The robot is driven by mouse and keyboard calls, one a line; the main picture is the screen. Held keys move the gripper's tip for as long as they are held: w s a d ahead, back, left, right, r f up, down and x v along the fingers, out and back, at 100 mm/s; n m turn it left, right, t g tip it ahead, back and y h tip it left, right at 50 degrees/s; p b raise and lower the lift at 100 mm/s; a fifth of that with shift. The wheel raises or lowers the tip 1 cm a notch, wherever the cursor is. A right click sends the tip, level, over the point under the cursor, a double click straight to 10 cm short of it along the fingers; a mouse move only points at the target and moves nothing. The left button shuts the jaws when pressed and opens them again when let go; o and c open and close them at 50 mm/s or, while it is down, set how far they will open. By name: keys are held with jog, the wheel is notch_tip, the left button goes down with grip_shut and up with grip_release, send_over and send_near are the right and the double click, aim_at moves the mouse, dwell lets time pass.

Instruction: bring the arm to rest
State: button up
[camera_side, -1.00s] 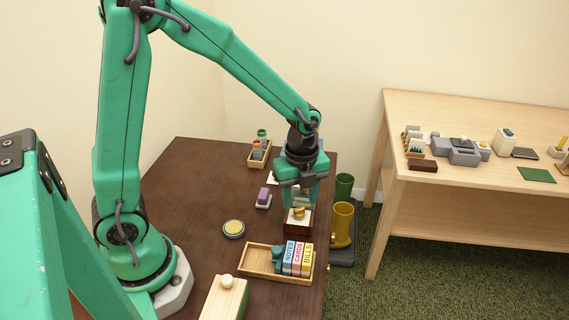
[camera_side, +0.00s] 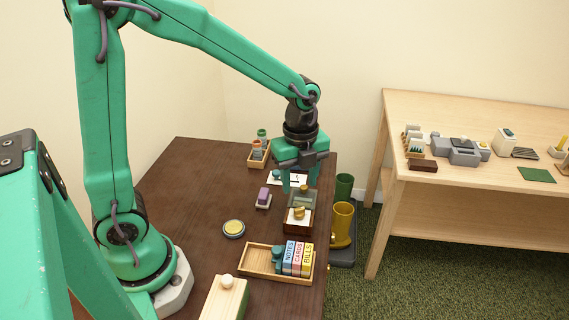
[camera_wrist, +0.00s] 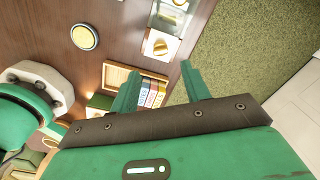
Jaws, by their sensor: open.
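My gripper (camera_side: 299,184) is open and hangs over the far right part of the dark brown table (camera_side: 190,185), with its fingers pointing down. In the side view it is just behind a small wooden box with a gold knob (camera_side: 299,214). Nothing shows between the fingers. In the wrist view my gripper (camera_wrist: 158,82) has its two green fingers apart, and the box with the gold knob (camera_wrist: 159,45) lies beyond them. I cannot tell the exact height of the fingertips above the table.
A wooden tray (camera_side: 258,272) holds labelled boxes. A round yellow-topped tin (camera_side: 233,228), a purple block (camera_side: 263,198) and a crate of small jars (camera_side: 260,158) stand nearby. Boots (camera_side: 342,222) stand on the floor by the right edge. A pale bench (camera_side: 430,185) is farther right.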

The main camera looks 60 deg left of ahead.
jog(key=s+a+r+n+t, duration=0.2)
jog(key=s+r+n, duration=0.3)
jog(key=n, duration=0.5)
jog(key=s+a+r+n+t, duration=0.2)
jog(key=s+r+n+t, duration=0.1)
jog(key=s+r+n, duration=0.3)
jog(key=shift+s+r+n, duration=0.3)
jog(key=shift+s+n, duration=0.7)
jog(key=shift+n, duration=1.3)
